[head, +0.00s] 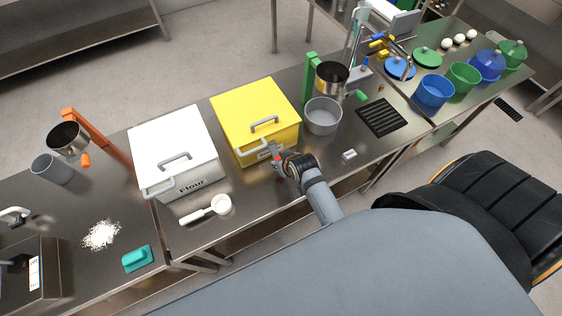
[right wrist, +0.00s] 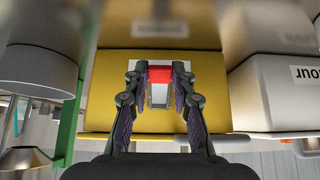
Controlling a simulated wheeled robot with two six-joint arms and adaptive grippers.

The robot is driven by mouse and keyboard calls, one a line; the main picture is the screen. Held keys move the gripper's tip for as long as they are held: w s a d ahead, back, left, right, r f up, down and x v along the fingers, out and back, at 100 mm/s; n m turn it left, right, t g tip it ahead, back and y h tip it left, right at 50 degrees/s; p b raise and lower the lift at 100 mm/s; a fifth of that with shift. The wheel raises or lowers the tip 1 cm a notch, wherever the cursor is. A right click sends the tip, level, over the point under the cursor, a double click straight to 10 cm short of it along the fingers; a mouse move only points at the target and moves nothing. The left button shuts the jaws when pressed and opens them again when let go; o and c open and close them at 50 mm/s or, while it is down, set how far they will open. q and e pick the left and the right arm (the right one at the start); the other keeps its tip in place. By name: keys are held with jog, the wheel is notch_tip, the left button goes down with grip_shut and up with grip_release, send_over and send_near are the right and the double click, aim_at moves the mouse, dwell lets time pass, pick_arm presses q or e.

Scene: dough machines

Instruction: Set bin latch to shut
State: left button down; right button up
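The yellow bin (head: 226,117) stands on the steel counter, with a grey lid handle and a grey bar along its front top edge. My right gripper (head: 277,156) is at the bin's front face, right of the bar. In the right wrist view the bin (right wrist: 99,85) appears upside down. A red and light grey piece, seemingly the latch (right wrist: 159,76), sits between the fingers of the right gripper (right wrist: 160,92). The fingers are apart on either side of it; whether they touch it is unclear. The gripper hides most of the latch in the head view. My left gripper is not in view.
A white flour bin (head: 172,140) stands left of the yellow bin. A grey pot (head: 322,118) and a green stand (head: 308,72) are to its right. A white scoop (head: 205,210) and a small metal block (head: 348,155) lie near the counter's front edge.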

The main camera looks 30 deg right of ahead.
jog(key=o, duration=0.4)
jog(key=v, duration=0.7)
jog(key=shift+r, duration=0.25)
jog(key=shift+s, duration=0.15)
